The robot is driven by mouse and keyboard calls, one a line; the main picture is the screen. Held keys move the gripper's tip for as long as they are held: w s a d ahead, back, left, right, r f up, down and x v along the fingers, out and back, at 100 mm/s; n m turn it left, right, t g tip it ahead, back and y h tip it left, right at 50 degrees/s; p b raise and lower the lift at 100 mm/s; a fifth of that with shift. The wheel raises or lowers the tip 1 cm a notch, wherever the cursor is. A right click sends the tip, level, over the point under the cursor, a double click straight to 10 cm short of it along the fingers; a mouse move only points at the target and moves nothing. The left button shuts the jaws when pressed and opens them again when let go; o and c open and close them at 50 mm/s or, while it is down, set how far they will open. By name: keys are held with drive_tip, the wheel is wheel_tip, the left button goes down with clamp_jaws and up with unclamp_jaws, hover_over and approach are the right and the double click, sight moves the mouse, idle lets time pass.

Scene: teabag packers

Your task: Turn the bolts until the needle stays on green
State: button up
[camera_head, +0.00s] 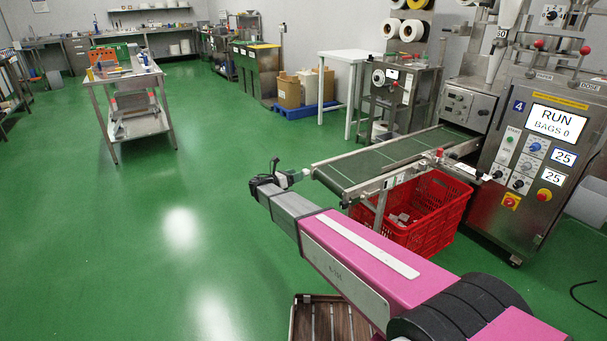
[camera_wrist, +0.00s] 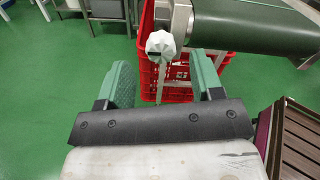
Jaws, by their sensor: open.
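A pale faceted knob or bolt head (camera_wrist: 161,44) is at the end of the conveyor (camera_wrist: 245,28) in the wrist view, with a thin rod hanging below it. My gripper (camera_wrist: 165,78) is open, its two green-padded fingers apart with nothing between them. The knob appears beyond the fingertips, roughly centred between them, and not touching them. In the head view my gripper (camera_head: 276,175) is just left of the near end of the conveyor (camera_head: 385,160). I cannot make out a needle or a green zone in either view.
A red crate (camera_head: 424,215) with small packets stands under the conveyor. The packing machine (camera_head: 515,165) at right has a screen (camera_head: 557,123) reading RUN, BAGS 0. A slatted wooden piece (camera_head: 322,318) is below my arm. Green floor at left is clear up to a workbench (camera_head: 128,78).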

sight(305, 173)
drive_tip(key=shift+x, duration=2.25)
drive_tip(key=c, duration=0.9)
